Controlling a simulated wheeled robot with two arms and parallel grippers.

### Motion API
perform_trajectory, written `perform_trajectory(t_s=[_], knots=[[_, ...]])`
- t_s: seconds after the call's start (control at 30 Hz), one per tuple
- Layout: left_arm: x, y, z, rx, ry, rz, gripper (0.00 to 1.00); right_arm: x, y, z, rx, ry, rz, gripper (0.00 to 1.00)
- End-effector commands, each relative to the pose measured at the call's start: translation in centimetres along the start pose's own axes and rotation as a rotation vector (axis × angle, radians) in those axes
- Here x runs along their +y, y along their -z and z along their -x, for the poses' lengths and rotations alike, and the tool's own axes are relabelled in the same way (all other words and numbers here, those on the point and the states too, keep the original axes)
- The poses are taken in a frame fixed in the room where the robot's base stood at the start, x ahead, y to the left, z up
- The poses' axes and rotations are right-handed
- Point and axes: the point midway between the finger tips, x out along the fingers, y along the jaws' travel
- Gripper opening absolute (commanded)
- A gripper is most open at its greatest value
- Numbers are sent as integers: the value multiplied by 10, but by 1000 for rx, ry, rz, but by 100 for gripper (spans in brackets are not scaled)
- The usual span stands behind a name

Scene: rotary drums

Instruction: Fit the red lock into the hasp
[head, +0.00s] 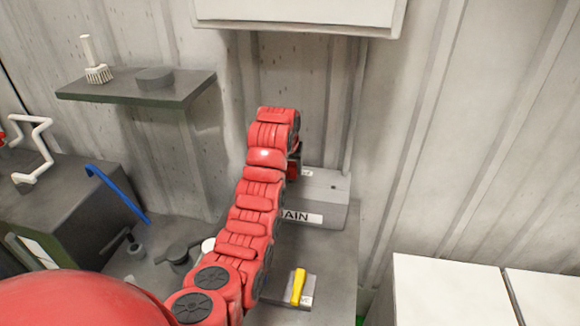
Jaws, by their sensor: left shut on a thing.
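My red segmented left arm reaches up from the lower left, and its gripper (297,152) is mostly hidden behind the end of the arm. A small part of the red lock (292,172) shows just below the gripper's dark end, and the gripper is shut on it. The lock is at the back of a grey box (325,196) with a label ending in "AIN". I cannot make out the hasp; the arm covers much of that area. Whether the lock touches anything there cannot be told. My right gripper is out of view.
A yellow-handled switch (299,286) stands on the grey bench, right of my arm. A dark round-based lever (180,255) and a blue bar (117,193) are at left. A shelf (135,88) hangs upper left. White boxes (450,285) stand lower right.

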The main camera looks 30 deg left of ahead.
Motion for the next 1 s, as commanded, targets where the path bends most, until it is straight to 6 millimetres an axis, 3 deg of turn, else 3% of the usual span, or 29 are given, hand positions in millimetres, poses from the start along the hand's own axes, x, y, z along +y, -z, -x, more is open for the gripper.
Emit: perform_trajectory(t_s=[0.67,0.7,0.9,1.0], knots=[[0,-7,-16,-1,0,0,0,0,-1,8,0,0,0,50],[0,-7,-17,-1,0,0,56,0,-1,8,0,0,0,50],[0,-7,-16,-1,0,0,90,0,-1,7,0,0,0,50],[0,-7,-16,-1,0,0,90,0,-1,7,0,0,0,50]])
